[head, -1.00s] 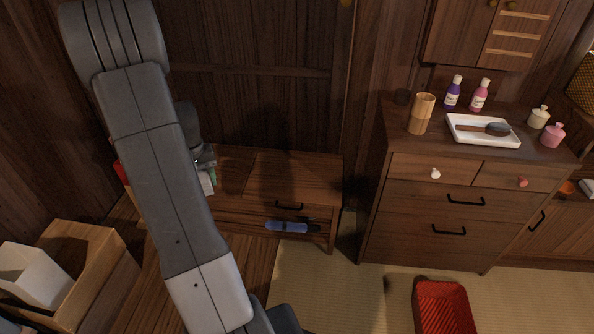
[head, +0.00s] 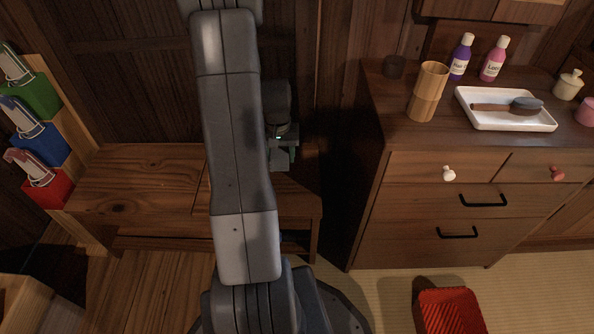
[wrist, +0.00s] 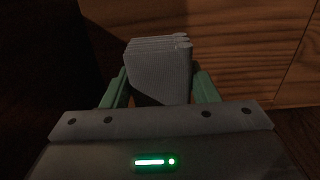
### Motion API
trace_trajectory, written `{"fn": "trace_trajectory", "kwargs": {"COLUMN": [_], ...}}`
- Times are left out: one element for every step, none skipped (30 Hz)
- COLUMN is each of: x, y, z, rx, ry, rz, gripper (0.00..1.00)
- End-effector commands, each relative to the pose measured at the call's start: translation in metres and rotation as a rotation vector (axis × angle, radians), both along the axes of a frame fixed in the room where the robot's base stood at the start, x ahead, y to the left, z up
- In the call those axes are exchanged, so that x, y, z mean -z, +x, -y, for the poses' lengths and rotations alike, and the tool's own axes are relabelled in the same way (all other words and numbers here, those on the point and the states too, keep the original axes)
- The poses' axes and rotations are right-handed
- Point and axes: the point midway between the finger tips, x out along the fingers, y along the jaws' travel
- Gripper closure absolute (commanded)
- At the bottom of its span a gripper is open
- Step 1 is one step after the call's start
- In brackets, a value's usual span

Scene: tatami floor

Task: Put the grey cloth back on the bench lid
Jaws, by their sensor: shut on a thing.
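The grey cloth (wrist: 158,75) is a folded, layered stack between the green fingers of my gripper (wrist: 160,88) in the wrist view. My gripper is shut on it. In the head view my gripper (head: 283,157) is over the right part of the bench, and I cannot make out the cloth there. The bench lid (head: 300,202) is the right section of the wooden bench top, largely hidden behind my arm. Wood surface also shows beyond the cloth in the wrist view. I cannot tell whether the cloth touches the wood.
The bench's left top (head: 135,172) is bare. Red (head: 50,188), blue (head: 42,146) and green (head: 32,97) bins line the left. A drawer chest (head: 430,215) stands right of the bench, with a cup (head: 428,92), bottles and white tray (head: 470,95) on top. A red basket (head: 450,312) is on the floor.

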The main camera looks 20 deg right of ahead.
Motion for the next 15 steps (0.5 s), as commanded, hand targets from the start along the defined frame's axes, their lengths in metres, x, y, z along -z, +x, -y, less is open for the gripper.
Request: {"fn": "trace_trajectory", "kwargs": {"x": [0.004,0.005,0.008,0.011,0.014,0.020,0.025,0.031,0.040,0.046,0.052,0.059,0.063,0.066,0.069], "y": [-0.001,-0.002,-0.002,-0.002,-0.002,-0.003,-0.003,-0.003,-0.003,-0.003,-0.003,-0.003,-0.003,-0.003,-0.002], "z": [0.002,0.002,0.003,0.003,0.003,0.003,0.003,0.003,0.003,0.003,0.003,0.003,0.003,0.003,0.003], "rx": [0.004,0.005,0.006,0.007,0.007,0.007,0.007,0.007,0.007,0.007,0.007,0.007,0.007,0.007,0.007], "ry": [0.000,0.000,0.000,0.000,0.000,0.000,0.001,0.001,0.001,0.001,0.001,0.001,0.001,0.000,0.000], "rz": [0.000,0.000,0.000,0.000,0.000,-0.001,-0.002,-0.002,-0.002,-0.002,-0.003,-0.002,-0.002,-0.001,-0.001], "gripper": [0.71,0.71,0.71,0.71,0.71,0.71,0.71,0.71,0.71,0.71,0.71,0.71,0.71,0.71,0.71]}}
